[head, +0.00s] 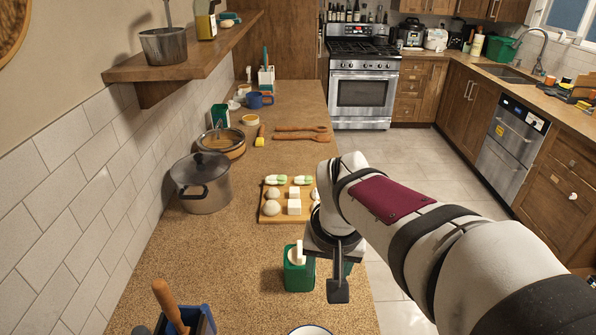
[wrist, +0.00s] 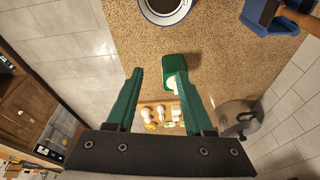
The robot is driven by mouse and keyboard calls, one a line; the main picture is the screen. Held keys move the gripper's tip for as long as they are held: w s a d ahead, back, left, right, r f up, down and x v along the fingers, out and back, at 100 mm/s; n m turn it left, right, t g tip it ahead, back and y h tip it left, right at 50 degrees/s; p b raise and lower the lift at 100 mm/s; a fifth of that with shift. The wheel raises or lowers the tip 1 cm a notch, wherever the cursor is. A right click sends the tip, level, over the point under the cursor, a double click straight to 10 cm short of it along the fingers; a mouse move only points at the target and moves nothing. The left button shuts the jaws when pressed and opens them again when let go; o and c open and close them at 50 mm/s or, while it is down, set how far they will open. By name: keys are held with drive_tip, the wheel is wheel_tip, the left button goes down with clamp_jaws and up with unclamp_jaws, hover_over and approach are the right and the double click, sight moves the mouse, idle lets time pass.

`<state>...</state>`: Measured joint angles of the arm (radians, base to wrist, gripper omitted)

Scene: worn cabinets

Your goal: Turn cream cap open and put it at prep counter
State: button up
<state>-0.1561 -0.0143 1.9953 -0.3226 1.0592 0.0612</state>
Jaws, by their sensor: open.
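The cream is a green carton (head: 298,275) with a white cap (head: 299,253) on top, standing upright on the speckled prep counter (head: 235,270) near its right edge. My gripper (head: 342,278) is open and empty, just to the right of the carton in the head view. In the wrist view my gripper (wrist: 159,74) has its two green fingers apart.
A cutting board (head: 270,214) with white and green food lies behind the carton. A lidded pot (head: 205,184) stands at the left wall. A blue holder (head: 202,322) and a cup of dark liquid (wrist: 165,7) are nearer. Counter left of the carton is clear.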

drive_tip(key=n+t, duration=0.2)
approach(299, 249)
drive_tip(key=x, duration=0.8)
drive_tip(key=shift+w+f, duration=0.15)
drive_tip(key=shift+f, duration=0.1)
clamp_jaws()
drive_tip(key=c, duration=0.7)
unclamp_jaws()
clamp_jaws()
